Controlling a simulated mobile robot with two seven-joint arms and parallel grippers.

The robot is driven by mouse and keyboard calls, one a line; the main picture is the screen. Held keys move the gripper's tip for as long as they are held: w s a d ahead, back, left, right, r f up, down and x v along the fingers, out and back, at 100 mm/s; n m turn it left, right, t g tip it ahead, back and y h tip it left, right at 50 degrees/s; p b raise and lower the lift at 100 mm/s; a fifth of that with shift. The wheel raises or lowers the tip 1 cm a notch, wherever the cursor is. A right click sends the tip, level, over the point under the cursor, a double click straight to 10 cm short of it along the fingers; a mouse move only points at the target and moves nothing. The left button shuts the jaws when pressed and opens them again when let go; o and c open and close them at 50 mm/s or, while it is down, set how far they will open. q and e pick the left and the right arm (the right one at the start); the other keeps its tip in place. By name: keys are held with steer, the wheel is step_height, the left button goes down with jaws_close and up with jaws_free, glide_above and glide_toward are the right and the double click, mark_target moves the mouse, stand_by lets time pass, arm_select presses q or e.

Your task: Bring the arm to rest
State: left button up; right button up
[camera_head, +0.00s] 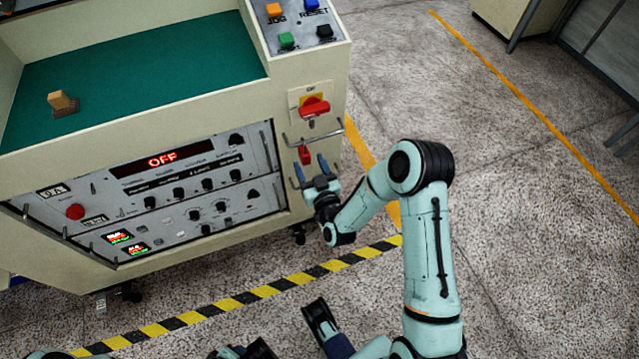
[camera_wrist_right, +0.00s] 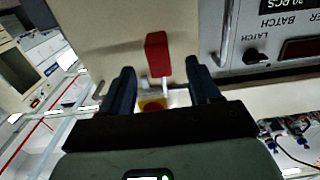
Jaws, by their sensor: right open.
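My right arm reaches from the bottom right toward the front of the cream machine cabinet (camera_head: 75,270). My right gripper (camera_head: 311,168) is open, its two blue fingers apart, in front of the cabinet's right end panel. A red tag or lock body (camera_head: 304,154) hangs there below a red rotary switch (camera_head: 314,106) on a yellow plate. In the right wrist view the red piece (camera_wrist_right: 157,53) shows beyond the gap between the fingers (camera_wrist_right: 157,84), with nothing gripped.
The control panel's display (camera_head: 163,159) reads OFF. A metal handle bar (camera_head: 311,140) sticks out close to the right gripper. A small wooden block piece (camera_head: 62,102) stands on the green top.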

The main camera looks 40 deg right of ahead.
arm_select(q)
steer(key=shift+s+d+r, duration=0.2)
steer(key=shift+s+r, duration=0.1)
steer(key=shift+s, duration=0.1)
arm_select(e)
steer(key=v, duration=0.9)
